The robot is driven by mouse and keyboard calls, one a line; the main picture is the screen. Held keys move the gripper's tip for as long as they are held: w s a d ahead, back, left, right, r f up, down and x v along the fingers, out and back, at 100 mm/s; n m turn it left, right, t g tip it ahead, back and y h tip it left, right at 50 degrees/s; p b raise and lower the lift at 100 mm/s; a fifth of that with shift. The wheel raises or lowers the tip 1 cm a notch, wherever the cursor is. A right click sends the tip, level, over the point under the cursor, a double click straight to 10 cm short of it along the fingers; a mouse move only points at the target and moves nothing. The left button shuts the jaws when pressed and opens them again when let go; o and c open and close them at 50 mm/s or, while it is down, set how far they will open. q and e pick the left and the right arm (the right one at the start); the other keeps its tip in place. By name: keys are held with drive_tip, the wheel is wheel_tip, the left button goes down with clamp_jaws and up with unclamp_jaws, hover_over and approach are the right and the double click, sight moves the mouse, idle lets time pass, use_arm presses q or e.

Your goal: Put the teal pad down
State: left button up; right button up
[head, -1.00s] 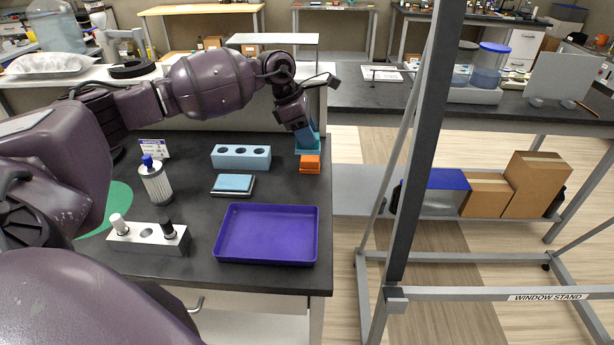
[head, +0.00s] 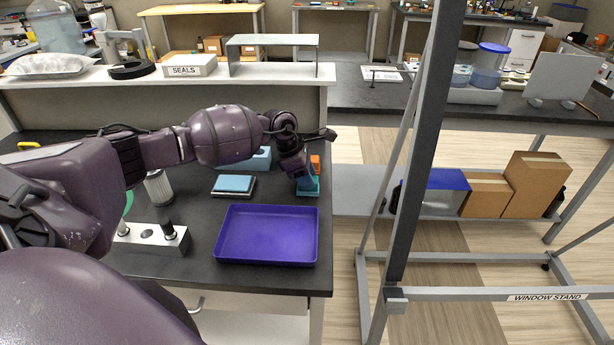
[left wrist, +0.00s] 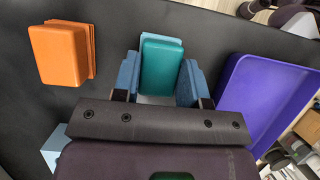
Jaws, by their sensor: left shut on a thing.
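The teal pad (head: 308,190) is at the right side of the dark bench, between an orange block (head: 315,161) and a purple tray (head: 266,234). My left gripper (head: 304,180) is shut on it from above. In the left wrist view the teal pad (left wrist: 162,66) sits between the two blue fingers, with a pale blue edge showing beyond it. The pad is low over the bench; I cannot tell whether its underside touches. The orange block (left wrist: 60,54) stands apart to the left of the fingers there. My right gripper is out of view.
A light-blue pad on a grey base (head: 234,185) lies left of the gripper. A light-blue holed block (head: 256,160) is partly behind my arm. A white holder (head: 150,237) stands front left. The bench's right edge is close to the pad; the grey window stand (head: 418,150) rises beyond.

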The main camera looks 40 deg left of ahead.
use_arm(q)
drive_tip(key=shift+f, duration=0.15)
drive_tip(key=o, duration=1)
drive_tip(key=shift+o, duration=0.2)
drive_tip(key=shift+a+r, duration=0.1)
drive_tip(key=shift+r, duration=0.25)
drive_tip(key=v, duration=1.1)
drive_tip(key=shift+r+b, duration=0.3)
drive_tip(key=shift+r, duration=0.05)
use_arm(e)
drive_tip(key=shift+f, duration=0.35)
use_arm(q)
drive_tip(key=shift+s+a, duration=0.1)
drive_tip(key=shift+s, duration=0.05)
